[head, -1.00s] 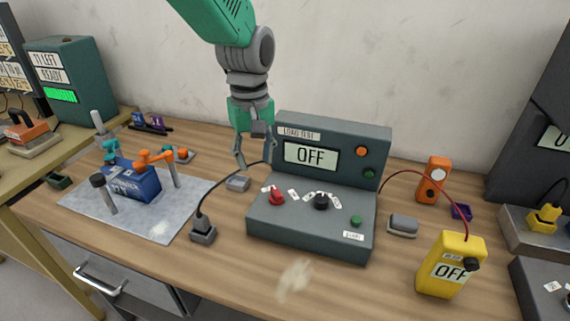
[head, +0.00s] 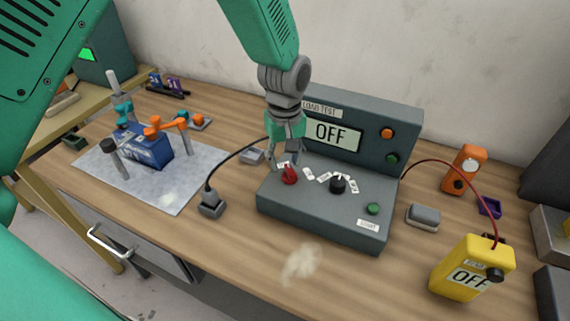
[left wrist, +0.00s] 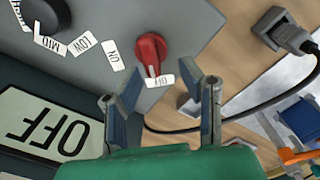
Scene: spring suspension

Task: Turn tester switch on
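The grey load tester (head: 330,210) stands on the bench, and its display (head: 331,134) reads OFF. Its red switch knob (head: 289,176) is at the left of the sloped panel. In the left wrist view the red knob (left wrist: 150,52) has its white mark toward the OFF label (left wrist: 160,81), with the ON label (left wrist: 113,56) beside it. My left gripper (head: 284,165) is just above and behind the red knob. In the left wrist view the fingers (left wrist: 160,90) are apart, with nothing between them, and the knob lies just past their tips. My right gripper is not seen.
A black dial (head: 338,184) and a green button (head: 373,209) share the panel. A black cable ends in a plug (head: 211,203) left of the tester. A blue battery (head: 146,148) sits on a grey mat. A yellow meter (head: 470,270) stands at right.

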